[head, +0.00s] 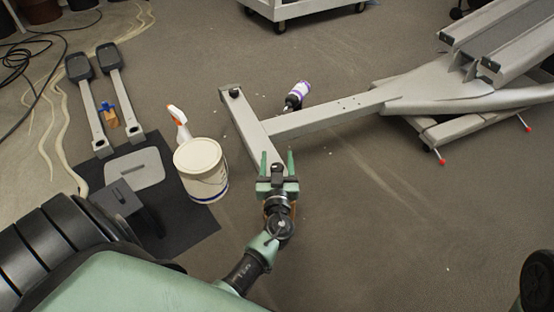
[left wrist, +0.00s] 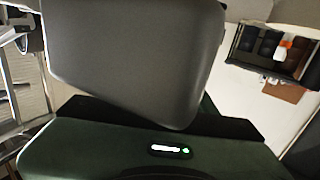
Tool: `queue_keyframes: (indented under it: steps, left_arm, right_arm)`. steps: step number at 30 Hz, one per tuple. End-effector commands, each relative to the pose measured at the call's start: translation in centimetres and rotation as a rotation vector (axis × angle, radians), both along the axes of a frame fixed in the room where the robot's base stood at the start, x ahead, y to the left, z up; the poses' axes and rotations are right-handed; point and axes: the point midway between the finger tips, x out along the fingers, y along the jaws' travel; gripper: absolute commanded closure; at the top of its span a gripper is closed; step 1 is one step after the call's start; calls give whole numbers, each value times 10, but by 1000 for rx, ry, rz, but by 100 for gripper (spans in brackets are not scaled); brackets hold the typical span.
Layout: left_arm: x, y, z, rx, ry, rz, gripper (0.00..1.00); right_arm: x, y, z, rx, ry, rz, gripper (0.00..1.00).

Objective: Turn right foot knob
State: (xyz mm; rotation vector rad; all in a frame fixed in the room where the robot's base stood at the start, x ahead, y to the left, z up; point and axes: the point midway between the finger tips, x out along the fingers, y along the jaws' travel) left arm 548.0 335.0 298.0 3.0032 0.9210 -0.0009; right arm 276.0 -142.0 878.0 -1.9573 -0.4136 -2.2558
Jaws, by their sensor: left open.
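The elliptical's grey crossbar (head: 250,125) lies on the floor, joined to the long beam (head: 345,112). A dark knob (head: 233,92) shows at its far end. My left gripper (head: 277,160) is open at the crossbar's near end, with its green fingers pointing away from me, on either side of that end. The knob at this end is mostly hidden by the gripper. In the left wrist view a large dark grey rounded part (left wrist: 135,60) fills the middle, very close to the green gripper body (left wrist: 110,150). Whether the fingers touch it I cannot tell. My right gripper is out of view.
A purple-and-white bottle (head: 297,94) lies beyond the beam. Two pedal arms (head: 127,112) lie at left.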

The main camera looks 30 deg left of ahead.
Motion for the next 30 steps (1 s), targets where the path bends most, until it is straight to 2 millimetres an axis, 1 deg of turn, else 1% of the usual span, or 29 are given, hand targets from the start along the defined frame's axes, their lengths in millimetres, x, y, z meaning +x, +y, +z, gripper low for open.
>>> queue_keyframes:
  steps: [3, 5, 6, 8, 9, 16, 20, 23, 30]
  left_arm:
    - [0, 0, 0, 0, 0, 0, 43]
    - [0, 0, 0, 0, 0, 0, 60]
    - [0, 0, 0, 0, 0, 0, 71]
    - [0, 0, 0, 0, 0, 0, 88]
    - [0, 0, 0, 0, 0, 0, 99]
    - [0, 0, 0, 2, -1, -11, 100]
    - [0, -1, -2, 4, 0, -48, 100]
    - [0, -2, -3, 6, -1, -97, 100]
    - [2, -6, -4, 7, -1, -284, 100]
  right_arm:
    - [0, 0, 0, 0, 0, 0, 64]
    - [0, 0, 0, 0, 0, 0, 64]
    - [0, 0, 0, 0, 0, 0, 64]
    - [0, 0, 0, 0, 0, 0, 64]
    - [0, 0, 0, 0, 0, 0, 64]
    - [0, 0, -2, 0, 1, 0, 64]
    - [0, 1, -6, -3, -1, -1, 64]
    - [-11, 0, 3, 1, -48, -2, 64]
    - [-31, 2, 7, -4, -118, -5, 64]
